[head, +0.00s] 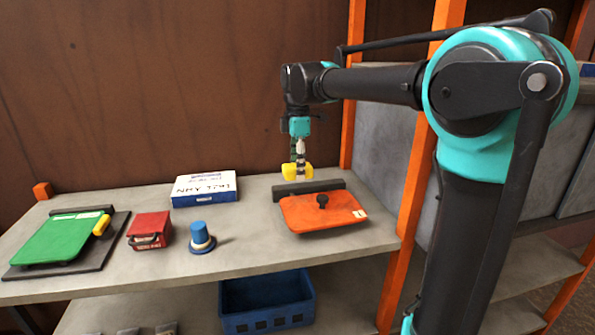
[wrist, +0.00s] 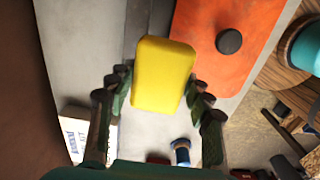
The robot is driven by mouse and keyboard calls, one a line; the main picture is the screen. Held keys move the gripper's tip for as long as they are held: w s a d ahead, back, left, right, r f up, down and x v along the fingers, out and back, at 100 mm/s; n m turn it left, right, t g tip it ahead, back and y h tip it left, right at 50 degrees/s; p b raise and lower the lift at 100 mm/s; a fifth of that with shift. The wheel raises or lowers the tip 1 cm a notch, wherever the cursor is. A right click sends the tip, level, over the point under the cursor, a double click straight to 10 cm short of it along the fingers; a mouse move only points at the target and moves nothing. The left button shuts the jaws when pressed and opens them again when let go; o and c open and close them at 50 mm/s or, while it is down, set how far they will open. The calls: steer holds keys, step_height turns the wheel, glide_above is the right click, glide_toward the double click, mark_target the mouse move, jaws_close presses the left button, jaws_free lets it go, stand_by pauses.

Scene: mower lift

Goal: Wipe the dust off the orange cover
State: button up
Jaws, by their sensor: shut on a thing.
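The orange cover (head: 322,213) lies on the grey shelf at the right, with a dark round knob (head: 322,201) on top and a small pale label at its right corner. It also shows in the wrist view (wrist: 217,62). My gripper (head: 299,165) is shut on a yellow block-like sponge (wrist: 163,75). It holds the sponge above the dark bar (head: 308,187) at the cover's back edge, apart from the cover as far as I can tell. I cannot make out dust on the cover from these views.
A white and blue box (head: 204,188), a blue knob-like piece (head: 201,238), a red box (head: 149,231) and a green cover (head: 60,240) stand on the shelf (head: 250,258) to the left. An orange post (head: 402,220) rises at right. A blue crate (head: 267,303) sits below.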

steer(key=shift+r, duration=1.45)
